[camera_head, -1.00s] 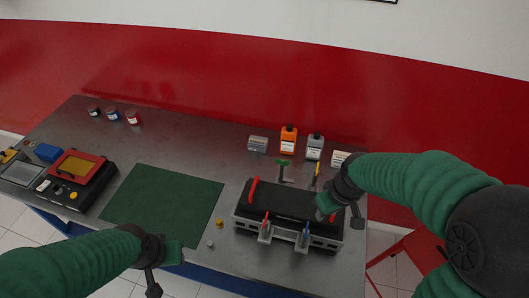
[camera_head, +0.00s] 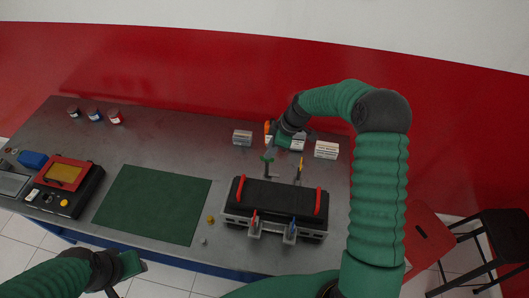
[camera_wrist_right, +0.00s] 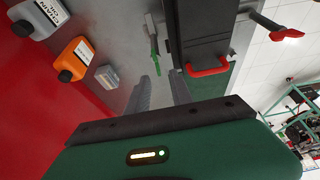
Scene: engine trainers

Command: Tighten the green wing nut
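The green wing nut (camera_head: 267,158) stands upright on a thin stem behind the black-topped engine trainer (camera_head: 276,194). In the right wrist view the green wing nut (camera_wrist_right: 154,52) lies beyond the fingertips, near their line. My right gripper (camera_head: 272,146) is just above and behind it in the head view, seemingly apart from it. In the wrist view its two fingers (camera_wrist_right: 160,88) stand apart with nothing between them, so it is open. My left gripper (camera_head: 134,264) is at the table's front edge, far from the nut; its fingers cannot be made out.
The trainer has red handles (camera_head: 318,202). An orange bottle (camera_wrist_right: 74,58) and a grey bottle (camera_wrist_right: 38,18) stand behind, partly hidden by my right gripper in the head view. Small boxes (camera_head: 326,150) flank them. A green mat (camera_head: 152,205) lies bare at left.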

